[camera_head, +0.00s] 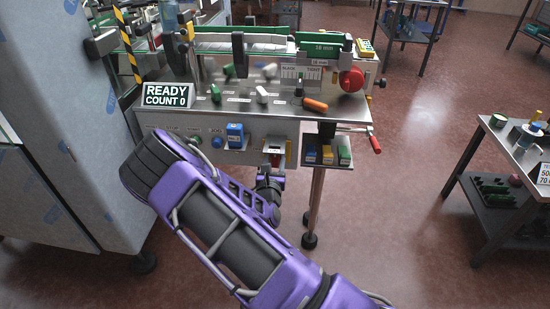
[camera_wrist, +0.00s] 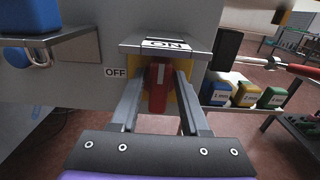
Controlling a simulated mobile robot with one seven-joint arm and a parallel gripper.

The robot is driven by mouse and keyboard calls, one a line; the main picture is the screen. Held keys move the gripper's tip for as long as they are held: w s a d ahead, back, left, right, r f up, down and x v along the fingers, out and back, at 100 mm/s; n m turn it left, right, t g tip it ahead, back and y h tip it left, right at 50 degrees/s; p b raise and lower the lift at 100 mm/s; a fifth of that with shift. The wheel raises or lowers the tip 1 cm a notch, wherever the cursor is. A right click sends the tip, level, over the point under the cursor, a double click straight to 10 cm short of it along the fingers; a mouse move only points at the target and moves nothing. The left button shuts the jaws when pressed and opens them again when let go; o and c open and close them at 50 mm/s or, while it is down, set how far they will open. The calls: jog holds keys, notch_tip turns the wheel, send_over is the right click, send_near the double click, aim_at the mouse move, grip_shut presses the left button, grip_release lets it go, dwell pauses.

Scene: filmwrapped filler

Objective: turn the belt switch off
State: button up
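The belt switch is a red handle (camera_wrist: 157,92) with a white stripe on a yellow plate, set in the front panel of the grey machine. An "ON" label (camera_wrist: 166,44) is above it and an "OFF" label (camera_wrist: 116,72) to its left. The handle stands roughly upright, towards ON. My gripper (camera_wrist: 159,100) has one finger on each side of the handle, with yellow showing between handle and fingers, so it looks open. In the head view my gripper (camera_head: 272,172) is at the panel below the switch housing (camera_head: 274,146), covering part of it.
A shelf of small coloured boxes (camera_head: 327,154) and a red-handled lever (camera_head: 375,144) are to the right. A display (camera_head: 167,95) reads "READY COUNT 0". A wrapped cabinet (camera_head: 60,120) stands close on the left.

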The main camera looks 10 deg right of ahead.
grip_shut()
jog(key=shift+p, duration=0.3)
jog(key=n+p, duration=0.1)
jog(key=n, duration=0.1)
jog(key=n+p, duration=0.1)
jog(key=p, duration=0.1)
jog(key=shift+a+r+n, duration=0.1)
jog(key=shift+a+n, duration=0.1)
jog(key=shift+n, duration=0.2)
jog(key=n+p, duration=0.2)
jog(key=n, duration=0.1)
jog(key=n+p, duration=0.1)
jog(key=n, duration=0.1)
jog(key=shift+w+a+f, duration=0.1)
jog(key=shift+a+f, duration=0.1)
jog(key=shift+f, duration=0.05)
jog(key=shift+a+f+n+p, duration=0.15)
jog(key=shift+n+p, duration=0.2)
jog(key=shift+n, duration=1.2)
jog(key=shift+d+f+n+p, duration=0.15)
jog(key=shift+n+p, duration=0.25)
jog(key=shift+n, duration=1.1)
jog(key=shift+a+f+n+p, duration=0.1)
jog(key=shift+f+n+p, duration=0.2)
jog(key=shift+n, duration=1.25)
jog(key=shift+r, duration=0.1)
